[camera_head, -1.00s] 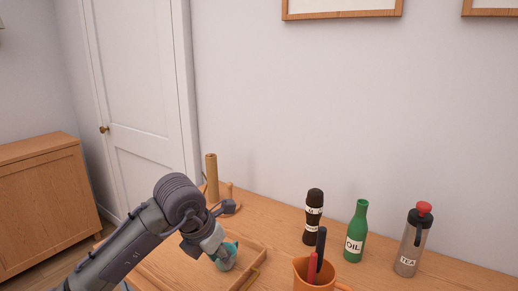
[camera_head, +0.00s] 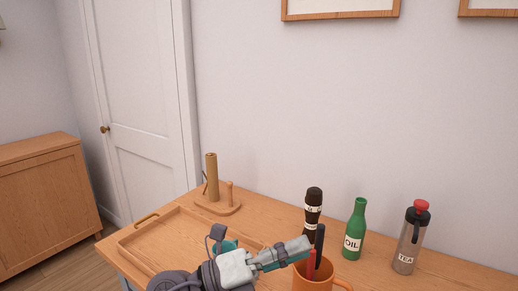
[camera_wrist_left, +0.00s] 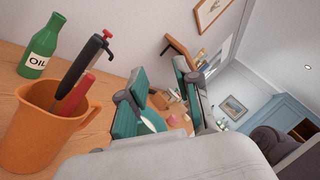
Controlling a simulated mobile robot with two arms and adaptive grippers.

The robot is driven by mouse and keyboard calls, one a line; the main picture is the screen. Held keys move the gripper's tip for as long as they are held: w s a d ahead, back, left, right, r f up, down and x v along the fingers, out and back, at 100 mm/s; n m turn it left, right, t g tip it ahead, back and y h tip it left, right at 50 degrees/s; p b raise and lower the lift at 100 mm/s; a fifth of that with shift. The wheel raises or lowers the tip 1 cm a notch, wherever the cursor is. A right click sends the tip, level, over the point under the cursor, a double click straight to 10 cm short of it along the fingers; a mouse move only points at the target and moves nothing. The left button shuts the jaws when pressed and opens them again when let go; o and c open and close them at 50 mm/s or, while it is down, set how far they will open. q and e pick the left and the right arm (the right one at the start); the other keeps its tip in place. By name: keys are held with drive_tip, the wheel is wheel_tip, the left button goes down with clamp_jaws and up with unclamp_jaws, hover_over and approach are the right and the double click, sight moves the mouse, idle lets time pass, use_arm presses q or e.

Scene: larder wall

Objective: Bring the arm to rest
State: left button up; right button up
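My left gripper (camera_head: 293,252) is at the bottom middle of the head view, pointing right, its fingertips in front of the dark pepper mill and close to the orange mug. In the left wrist view its two teal-padded fingers (camera_wrist_left: 160,105) stand apart with nothing held between them. My right gripper is in neither view.
An orange mug (camera_head: 318,283) holding a dark and a red-handled tool stands close to the gripper. Behind are a dark mill (camera_head: 313,205), a green oil bottle (camera_head: 355,230) and a tea bottle (camera_head: 410,240). A wooden roll holder (camera_head: 212,180) stands behind the tray.

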use_arm(q)
drive_tip(key=w+a+n+t+y, duration=0.4)
drive_tip(key=a+n+t+y, duration=0.8)
drive_tip(key=n+t, duration=0.85)
drive_tip(key=s+a+f+n+g+y, duration=0.1)
drive_tip(key=a+f+n+g+y, duration=0.75)
drive_tip(key=a+f+n, duration=0.65)
drive_tip(key=s+f+n+g, duration=0.2)
drive_tip(key=s+f+g, duration=1.1)
drive_tip(key=s+f, duration=0.85)
drive_tip(key=s+f+g, duration=0.1)
drive_tip(key=s+f, duration=0.1)
drive_tip(key=f, duration=1.2)
drive_tip(key=s+f+g, duration=0.1)
drive_tip(key=s+f, duration=0.2)
drive_tip(key=f, duration=1)
drive_tip(key=s+a+f, duration=0.2)
drive_tip(key=s+f, duration=1.1)
drive_tip(key=s, duration=0.2)
drive_tip(key=shift+s+a+f+g, duration=0.2)
drive_tip(key=shift+f+g, duration=0.1)
drive_tip(key=shift+f, duration=0.1)
